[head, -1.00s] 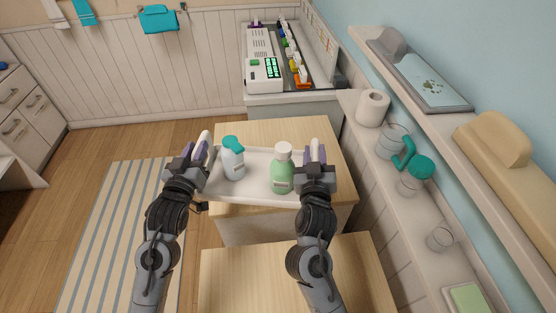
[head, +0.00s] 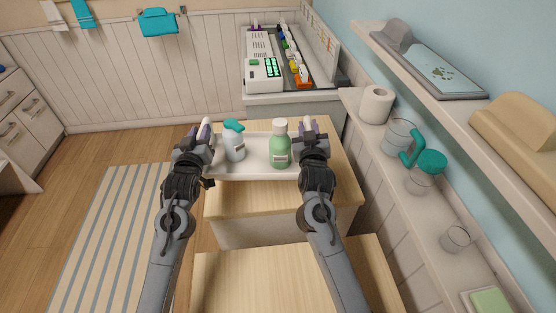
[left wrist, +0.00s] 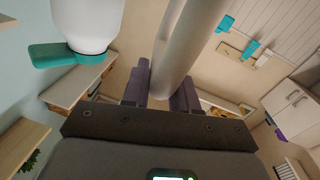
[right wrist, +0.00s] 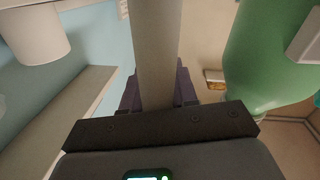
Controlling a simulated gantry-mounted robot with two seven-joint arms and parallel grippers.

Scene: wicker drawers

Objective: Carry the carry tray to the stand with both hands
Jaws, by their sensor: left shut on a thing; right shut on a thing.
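The white carry tray (head: 252,171) is between my two grippers, over the wooden-topped stand (head: 240,198). I cannot tell if it touches the wood. My left gripper (head: 203,138) is shut on its left handle, a pale bar between the fingers in the left wrist view (left wrist: 172,70). My right gripper (head: 312,132) is shut on its right handle, a bar also seen in the right wrist view (right wrist: 157,60). On the tray stand a white spray bottle with a teal head (head: 235,146) and a green bottle with a white cap (head: 280,150), both upright.
A second wooden top (head: 245,280) lies nearer me. A counter with a white device (head: 264,75) is behind. A shelf on the right holds a paper roll (head: 376,104) and a clear jug (head: 399,138). A striped rug (head: 115,235) is left.

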